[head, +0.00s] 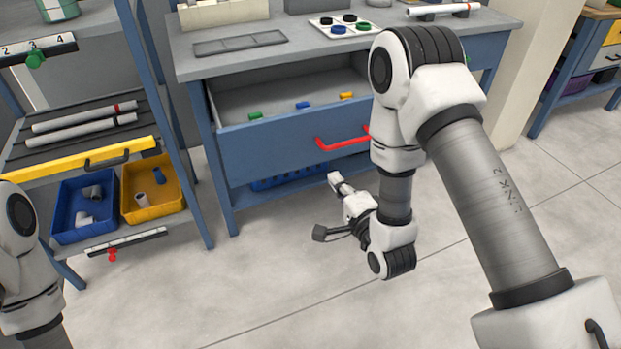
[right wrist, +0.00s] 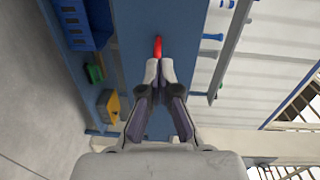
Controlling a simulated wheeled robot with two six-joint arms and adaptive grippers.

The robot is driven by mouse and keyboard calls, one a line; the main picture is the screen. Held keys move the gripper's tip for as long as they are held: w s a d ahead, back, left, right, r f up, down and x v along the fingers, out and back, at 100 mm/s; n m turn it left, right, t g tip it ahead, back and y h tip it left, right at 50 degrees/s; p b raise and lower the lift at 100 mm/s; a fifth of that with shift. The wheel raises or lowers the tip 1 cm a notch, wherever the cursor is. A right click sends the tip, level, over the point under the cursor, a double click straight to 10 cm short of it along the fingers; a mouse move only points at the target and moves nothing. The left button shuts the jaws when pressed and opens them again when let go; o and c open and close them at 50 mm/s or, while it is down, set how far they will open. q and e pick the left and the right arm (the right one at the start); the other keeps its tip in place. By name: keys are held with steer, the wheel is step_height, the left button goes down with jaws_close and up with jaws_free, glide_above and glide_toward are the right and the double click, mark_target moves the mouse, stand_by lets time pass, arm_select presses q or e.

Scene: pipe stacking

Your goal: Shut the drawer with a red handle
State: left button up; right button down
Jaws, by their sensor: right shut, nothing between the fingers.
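The drawer (head: 270,150) has a blue front and is pulled out below the grey worktop. Its red handle (head: 335,144) is on the front, partly hidden by my right arm. Several small green, blue and yellow pieces lie in the drawer. My right gripper (head: 335,180) is in front of and below the handle in the head view. In the right wrist view its fingers (right wrist: 158,68) are shut and empty, with the tips at the red handle (right wrist: 157,47); I cannot tell whether they touch. My left gripper is out of view.
A rack at the left holds grey pipes (head: 80,128), a blue bin (head: 72,228) and a yellow bin (head: 135,212). On the worktop are a grey tray (head: 240,43) and a white board with round caps (head: 340,25). The floor in front is clear.

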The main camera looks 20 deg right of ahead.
arm_select(q)
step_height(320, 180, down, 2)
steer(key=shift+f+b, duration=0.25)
steer(key=shift+b, duration=0.45)
arm_select(e)
glide_toward(307, 135)
steer(key=shift+m+t, duration=0.4)
steer(key=w, duration=0.7)
steer(key=shift+w+f, duration=0.15)
steer(key=shift+f, duration=0.25)
steer(key=shift+w, duration=0.15)
